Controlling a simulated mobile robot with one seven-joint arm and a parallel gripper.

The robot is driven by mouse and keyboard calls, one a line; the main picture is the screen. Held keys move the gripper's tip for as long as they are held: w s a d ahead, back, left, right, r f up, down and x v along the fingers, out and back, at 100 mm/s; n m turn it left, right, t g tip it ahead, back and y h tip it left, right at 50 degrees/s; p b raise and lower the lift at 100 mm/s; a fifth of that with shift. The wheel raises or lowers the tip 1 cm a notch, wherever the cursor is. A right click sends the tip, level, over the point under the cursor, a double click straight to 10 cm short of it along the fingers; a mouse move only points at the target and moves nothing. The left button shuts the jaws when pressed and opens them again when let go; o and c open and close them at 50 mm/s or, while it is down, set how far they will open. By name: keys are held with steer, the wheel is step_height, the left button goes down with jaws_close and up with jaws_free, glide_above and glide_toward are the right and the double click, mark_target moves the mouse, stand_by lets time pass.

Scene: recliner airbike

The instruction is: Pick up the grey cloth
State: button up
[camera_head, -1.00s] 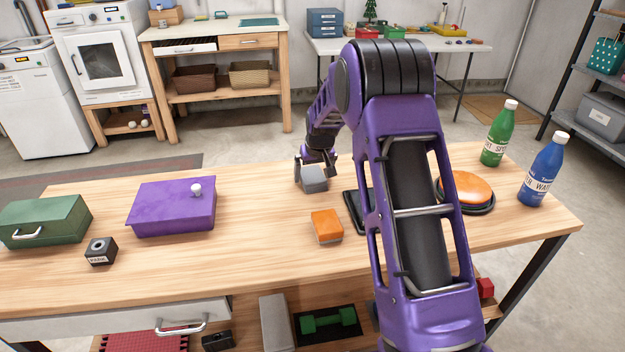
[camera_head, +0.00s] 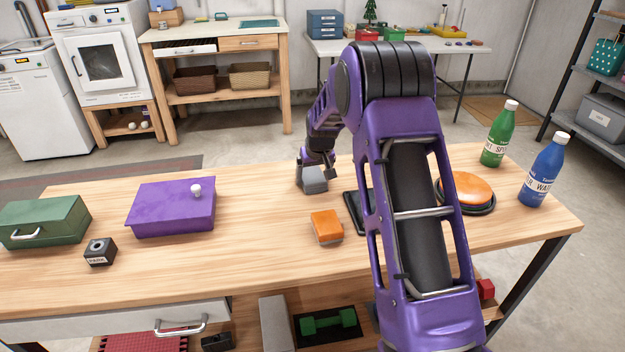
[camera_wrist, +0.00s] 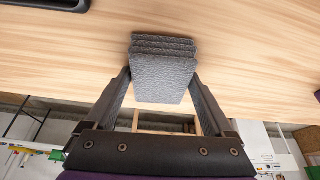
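The grey cloth (camera_head: 314,181) is a small folded, textured stack on the wooden workbench, left of my arm's upper link. In the wrist view the cloth (camera_wrist: 164,75) lies between the two fingers, with its folded layers showing. My gripper (camera_head: 318,172) is down at the cloth, with one finger on each side. In the wrist view my gripper (camera_wrist: 163,78) shows narrow gaps beside the near part of the cloth, and the fingertips are close to its side edges. Contact at the tips is hard to make out. The cloth rests on the bench.
An orange-topped sponge (camera_head: 326,227) lies nearer on the bench. A dark flat tray (camera_head: 354,213) is partly hidden by my arm. A purple box (camera_head: 172,208) stands left. An orange disc (camera_head: 466,187), a green bottle (camera_head: 498,135) and a blue bottle (camera_head: 543,172) stand right.

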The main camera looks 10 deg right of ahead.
mark_target(313, 176)
steer(key=c, duration=0.8)
step_height(313, 176, up, 11)
steer(key=shift+f+p, duration=0.2)
steer(key=shift+p, duration=0.7)
steer(key=shift+c, duration=0.2)
steer(key=o, duration=0.6)
steer(key=c, duration=0.4)
steer(key=shift+c, duration=0.3)
